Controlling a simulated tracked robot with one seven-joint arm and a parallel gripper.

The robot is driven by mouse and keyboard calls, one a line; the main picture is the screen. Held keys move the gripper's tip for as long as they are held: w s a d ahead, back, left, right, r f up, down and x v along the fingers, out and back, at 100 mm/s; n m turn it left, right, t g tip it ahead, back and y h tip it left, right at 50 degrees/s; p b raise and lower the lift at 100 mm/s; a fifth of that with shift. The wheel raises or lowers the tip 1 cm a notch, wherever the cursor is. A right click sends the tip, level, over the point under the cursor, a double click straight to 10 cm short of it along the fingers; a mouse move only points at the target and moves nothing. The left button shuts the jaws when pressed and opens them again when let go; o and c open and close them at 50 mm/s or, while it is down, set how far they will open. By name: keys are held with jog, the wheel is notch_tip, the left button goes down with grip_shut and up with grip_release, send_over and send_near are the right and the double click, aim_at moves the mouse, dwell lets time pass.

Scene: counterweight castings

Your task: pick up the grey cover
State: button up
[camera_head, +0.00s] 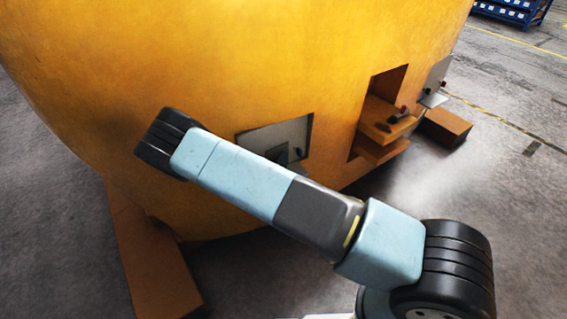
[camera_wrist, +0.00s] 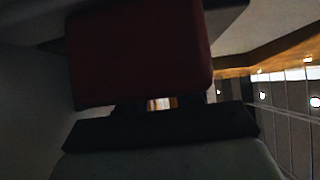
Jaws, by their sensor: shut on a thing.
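The grey cover (camera_head: 272,137) is a flat plate at a rectangular opening in the yellow casting, just behind my forearm in the head view. A dark part sits against its lower middle, partly hidden by the arm. My gripper (camera_wrist: 160,104) shows in the dim wrist view, its two dark fingers a short way apart. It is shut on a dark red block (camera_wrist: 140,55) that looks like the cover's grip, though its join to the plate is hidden. I cannot tell whether the plate is clear of the casting.
The yellow casting (camera_head: 250,60) fills the upper middle. To the right is an open recess with a brown shelf (camera_head: 388,122) bearing a small dark object. Another grey plate (camera_head: 435,75) stands farther right. Brown blocks (camera_head: 155,265) lie below the casting.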

jog(key=shift+f, duration=0.1)
grip_shut()
